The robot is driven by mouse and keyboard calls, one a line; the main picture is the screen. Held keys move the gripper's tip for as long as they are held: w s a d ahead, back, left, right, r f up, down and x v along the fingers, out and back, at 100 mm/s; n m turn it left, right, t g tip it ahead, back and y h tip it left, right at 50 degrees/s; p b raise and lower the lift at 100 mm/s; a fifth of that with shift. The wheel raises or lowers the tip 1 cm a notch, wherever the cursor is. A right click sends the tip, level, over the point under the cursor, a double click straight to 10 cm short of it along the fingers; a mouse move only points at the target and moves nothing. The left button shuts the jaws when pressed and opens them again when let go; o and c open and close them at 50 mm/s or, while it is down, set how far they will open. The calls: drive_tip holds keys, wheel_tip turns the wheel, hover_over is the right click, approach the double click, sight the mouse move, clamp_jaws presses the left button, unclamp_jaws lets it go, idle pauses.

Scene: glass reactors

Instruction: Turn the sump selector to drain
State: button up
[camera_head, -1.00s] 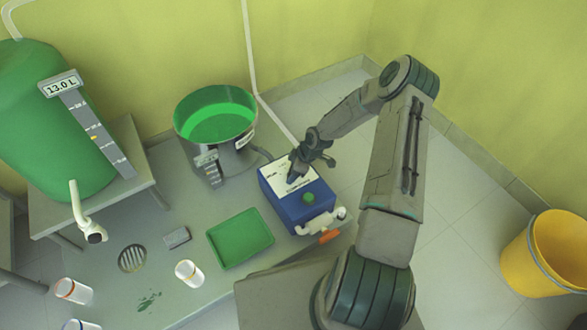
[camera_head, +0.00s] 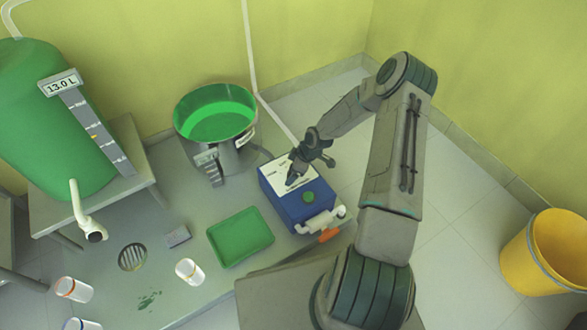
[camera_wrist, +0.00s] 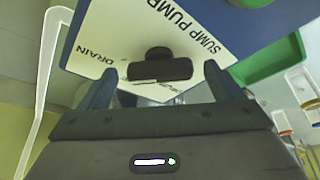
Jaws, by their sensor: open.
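The sump selector is a dark knob with a bar handle (camera_wrist: 160,69) on a white label plate (camera_wrist: 105,38), seen in the wrist view. The plate reads DRAIN at left and SUMP PUMP at right; more lettering below the knob is partly hidden. The bar lies roughly crosswise in this view; I cannot tell which label it points to. My gripper (camera_wrist: 160,80) is open, one finger on each side of the knob, with gaps visible. In the head view my gripper (camera_head: 298,168) is over the white top of the blue box (camera_head: 307,208).
The blue box has a green button (camera_head: 308,197) and a white pipe fitting (camera_head: 322,220) at its front. A green tray (camera_head: 240,237) lies to its left, and a pot of green liquid (camera_head: 216,120) stands behind. A yellow bucket (camera_head: 545,255) stands at far right.

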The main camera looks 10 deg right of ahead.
drive_tip(key=p+v, duration=0.5)
drive_tip(key=v, duration=0.9)
drive_tip(key=s+r+m+g+h+p, duration=0.1)
drive_tip(key=s+r+m+h+p, duration=0.5)
drive_tip(key=r, duration=1.3)
drive_tip(key=s+r+n+y+p, duration=0.1)
drive_tip(key=s+r+p, duration=0.1)
drive_tip(key=r+p, duration=1.25)
drive_tip(key=s+a+r+m+p, duration=0.2)
drive_tip(key=s+r, duration=0.3)
drive_tip(key=r, duration=0.5)
drive_tip(key=s+a+r+m+t+p, duration=0.1)
drive_tip(key=s+r+m+p, duration=0.2)
drive_tip(key=s+r, duration=0.3)
drive_tip(key=s+a+r+m+y+p, duration=0.1)
drive_tip(key=s+r+p, duration=0.3)
drive_tip(key=r, duration=1.1)
drive_tip(key=shift+s+a+m+t, duration=0.3)
drive_tip(key=shift+s+a+m, duration=0.5)
drive_tip(key=shift+a, duration=0.1)
